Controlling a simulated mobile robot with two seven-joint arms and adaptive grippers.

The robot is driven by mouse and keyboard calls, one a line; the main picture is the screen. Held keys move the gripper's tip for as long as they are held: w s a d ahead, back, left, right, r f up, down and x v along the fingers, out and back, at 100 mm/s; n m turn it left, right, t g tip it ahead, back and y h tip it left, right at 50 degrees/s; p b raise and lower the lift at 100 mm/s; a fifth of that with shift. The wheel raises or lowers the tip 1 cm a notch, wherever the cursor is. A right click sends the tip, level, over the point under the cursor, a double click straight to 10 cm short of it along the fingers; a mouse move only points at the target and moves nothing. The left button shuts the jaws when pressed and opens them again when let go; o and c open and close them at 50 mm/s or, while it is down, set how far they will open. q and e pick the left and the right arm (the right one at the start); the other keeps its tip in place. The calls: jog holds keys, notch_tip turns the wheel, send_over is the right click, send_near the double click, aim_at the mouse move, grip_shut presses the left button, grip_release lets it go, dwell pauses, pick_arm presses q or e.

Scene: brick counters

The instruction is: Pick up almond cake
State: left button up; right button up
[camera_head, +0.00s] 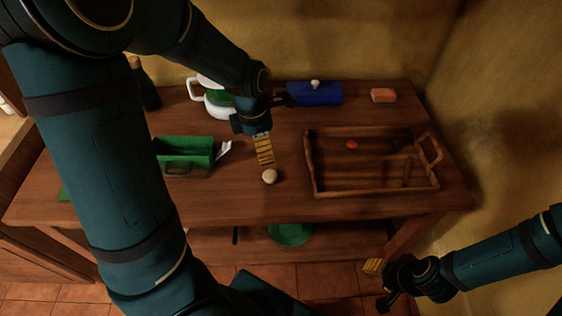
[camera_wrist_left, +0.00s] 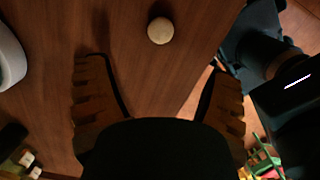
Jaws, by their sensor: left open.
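A small round pale cake (camera_head: 270,176), which looks like the almond cake, lies on the wooden counter (camera_head: 240,200) near its front edge. In the left wrist view the cake (camera_wrist_left: 160,30) lies on the bare wood, beyond the fingertips and roughly centred between them. My left gripper (camera_head: 265,158) is just behind the cake in the head view. Its two ridged fingers are spread apart with nothing between them in the left wrist view (camera_wrist_left: 157,72). My right gripper (camera_head: 380,282) is low at the right, in front of the counter and far from the cake; its opening is unclear.
A wooden tray (camera_head: 374,193) with a small red item (camera_head: 352,145) stands right of the cake. A green box (camera_head: 186,166) stands left. A white-handled pot (camera_head: 194,92), a blue box (camera_head: 322,95) and a pink block (camera_head: 383,95) are behind. Bare wood surrounds the cake.

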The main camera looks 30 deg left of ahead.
pick_arm(q)
jog(key=b, duration=0.3)
send_near(270, 174)
jog(key=f, duration=0.5)
jog(key=shift+w+d, duration=0.15)
jog(key=shift+d, duration=0.15)
jog(key=f, duration=0.1)
jog(key=f+b, duration=0.1)
jog(key=f, duration=0.1)
jog(key=f+b, duration=0.1)
jog(key=f, duration=0.1)
jog(key=shift+w+d+f, duration=0.1)
jog(key=shift+w+d, duration=0.1)
jog(key=shift+w, duration=0.1)
pick_arm(e)
jog(key=f, duration=0.3)
jog(key=s+f, duration=0.1)
jog(key=f, duration=0.1)
pick_arm(q)
jog(key=c, duration=1.1)
